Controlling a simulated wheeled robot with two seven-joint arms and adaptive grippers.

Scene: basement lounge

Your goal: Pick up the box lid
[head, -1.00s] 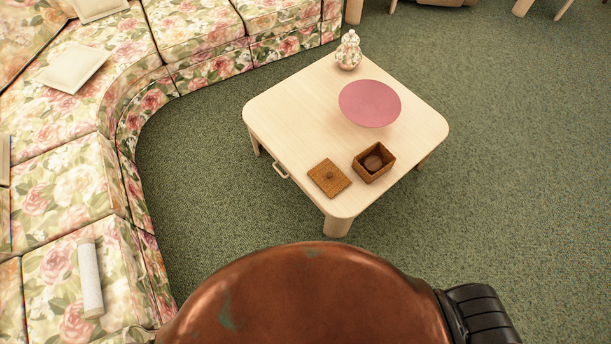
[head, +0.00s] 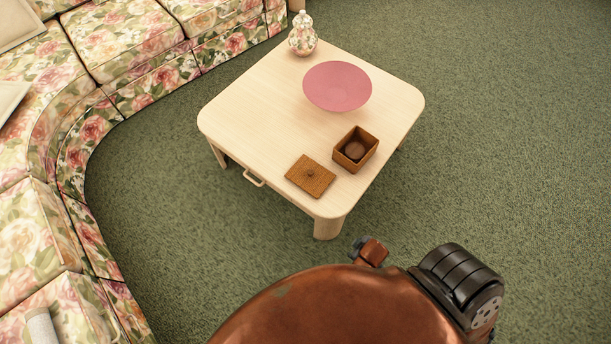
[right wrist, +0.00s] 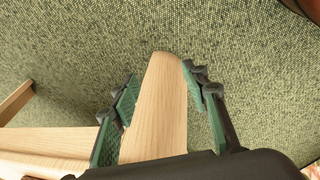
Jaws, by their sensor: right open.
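The box lid (head: 311,176) is a flat square of brown wood with a small round knob. It lies on the near corner of the pale wooden table (head: 260,115). The open brown box (head: 366,160) stands just right of it, with a dark round thing inside. My right gripper (right wrist: 160,80) is open and empty in the right wrist view. A pale table leg (right wrist: 158,110) shows between its green fingers; I cannot tell how far off it is. The lid is not in the right wrist view. My left gripper is not in view.
A pink round plate (head: 337,86) and a patterned lidded jar (head: 302,36) are farther back on the table. A drawer handle (head: 253,179) sticks out at the table's near left side. A floral sofa (head: 90,120) curves along the left. Green carpet to the right is clear.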

